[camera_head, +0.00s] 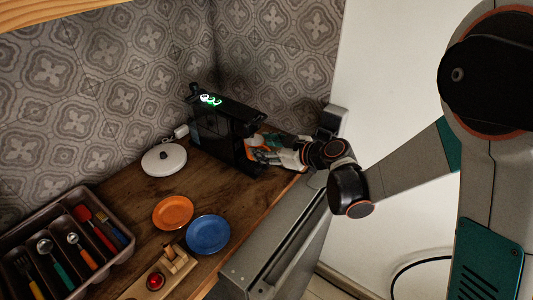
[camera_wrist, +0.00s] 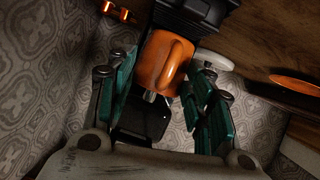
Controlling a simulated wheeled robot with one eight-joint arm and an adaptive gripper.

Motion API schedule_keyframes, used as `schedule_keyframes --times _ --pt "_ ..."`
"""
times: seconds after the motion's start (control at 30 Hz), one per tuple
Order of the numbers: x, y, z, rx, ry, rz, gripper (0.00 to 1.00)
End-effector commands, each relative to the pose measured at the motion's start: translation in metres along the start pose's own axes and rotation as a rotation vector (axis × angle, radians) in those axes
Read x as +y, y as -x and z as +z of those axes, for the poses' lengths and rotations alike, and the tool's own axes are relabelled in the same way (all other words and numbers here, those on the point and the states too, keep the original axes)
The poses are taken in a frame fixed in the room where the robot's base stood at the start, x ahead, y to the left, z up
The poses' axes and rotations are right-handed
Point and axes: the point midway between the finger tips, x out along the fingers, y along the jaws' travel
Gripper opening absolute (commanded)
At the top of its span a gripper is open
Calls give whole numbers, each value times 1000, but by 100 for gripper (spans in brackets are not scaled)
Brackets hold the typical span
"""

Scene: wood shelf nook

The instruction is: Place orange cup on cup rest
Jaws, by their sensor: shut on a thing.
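The orange cup (camera_wrist: 165,62) is between the teal fingers of my gripper (camera_wrist: 160,85) in the wrist view, with its handle facing the camera. My gripper is shut on it. In the head view, my gripper (camera_head: 274,154) is at the right side of the black coffee machine (camera_head: 222,130), and only a small part of the orange cup (camera_head: 255,140) shows. In the wrist view, a black ledge (camera_wrist: 145,118) of the machine lies by the cup and appears to be the cup rest. I cannot tell whether the cup touches it.
A white round lid (camera_head: 164,159), an orange plate (camera_head: 172,213) and a blue plate (camera_head: 208,234) lie on the wooden counter (camera_head: 142,200). A cutlery tray (camera_head: 118,257) is at the lower left. The patterned wall (camera_head: 100,70) is close behind the machine.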

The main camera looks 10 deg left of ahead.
Motion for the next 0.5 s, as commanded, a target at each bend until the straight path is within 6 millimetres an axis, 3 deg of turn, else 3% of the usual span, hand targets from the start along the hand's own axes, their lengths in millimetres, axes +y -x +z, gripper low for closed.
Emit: schedule_keyframes --times 0.07,0.47,0.5 --pt "-2 -3 15 -1 0 1 11" --pt "-3 -4 18 -1 -1 1 11" --pt "-3 -4 17 -1 0 1 57"
